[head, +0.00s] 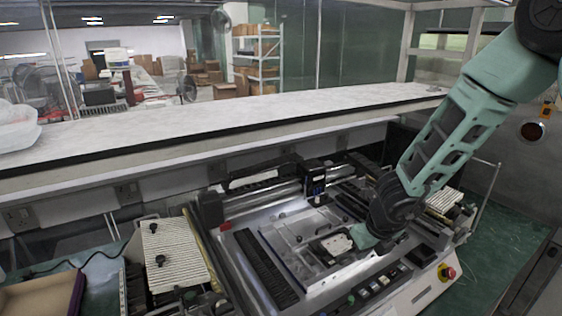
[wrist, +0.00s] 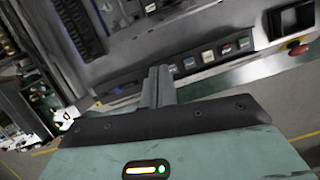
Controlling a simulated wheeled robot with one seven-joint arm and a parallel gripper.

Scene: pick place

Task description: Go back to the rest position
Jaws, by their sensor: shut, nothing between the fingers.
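My gripper (head: 362,238) is at the end of my green arm, low over the front right part of a grey machine (head: 290,232). In the wrist view its two fingers (wrist: 158,84) are together with nothing between them. They point toward the machine's front panel, which has a row of coloured buttons (wrist: 226,49). A small pale plate-like part (head: 336,244) lies on the machine bed just left of my gripper. I cannot tell whether the fingers touch the machine.
A white shelf (head: 200,124) runs across behind the machine. A ribbed beige block (head: 176,252) stands at its left, and another (head: 443,200) at its right. A red stop knob (head: 449,272) sits at the front right corner. Green floor (head: 500,240) is clear at the right.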

